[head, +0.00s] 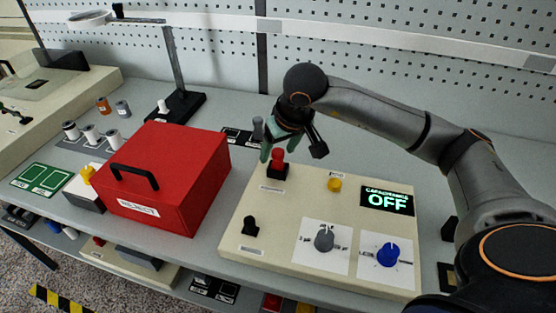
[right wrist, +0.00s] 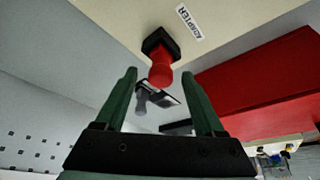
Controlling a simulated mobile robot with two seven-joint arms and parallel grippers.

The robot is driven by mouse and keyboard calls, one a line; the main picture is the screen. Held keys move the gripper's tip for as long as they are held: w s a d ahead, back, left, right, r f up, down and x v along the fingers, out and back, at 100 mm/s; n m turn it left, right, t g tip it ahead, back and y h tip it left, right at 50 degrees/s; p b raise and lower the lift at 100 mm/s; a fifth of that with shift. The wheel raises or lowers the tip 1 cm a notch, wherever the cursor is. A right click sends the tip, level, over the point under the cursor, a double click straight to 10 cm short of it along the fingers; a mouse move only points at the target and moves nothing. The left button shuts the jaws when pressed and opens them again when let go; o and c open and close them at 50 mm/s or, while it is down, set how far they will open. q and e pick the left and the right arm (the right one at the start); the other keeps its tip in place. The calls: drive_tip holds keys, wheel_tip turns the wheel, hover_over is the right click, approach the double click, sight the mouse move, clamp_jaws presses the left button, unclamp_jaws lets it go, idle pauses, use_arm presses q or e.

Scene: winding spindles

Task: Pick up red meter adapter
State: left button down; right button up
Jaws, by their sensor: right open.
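The red meter adapter (head: 278,157) stands upright in a black square base near the back left corner of the cream meter panel (head: 240,215). My right gripper (head: 270,148) has green fingers and is just behind and beside the adapter, partly overlapping it in the head view. In the right wrist view the adapter (right wrist: 161,70) shows between the two fingertips, with gaps to both. The right gripper is open and empty. My left gripper is not in view.
A red box (head: 185,190) with a black handle stands left of the panel. A pegboard (head: 400,55) stands behind.

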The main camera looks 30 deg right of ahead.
drive_tip(key=shift+w+f, duration=0.2)
drive_tip(key=shift+f, duration=0.25)
clamp_jaws()
drive_tip(key=shift+r, duration=0.1)
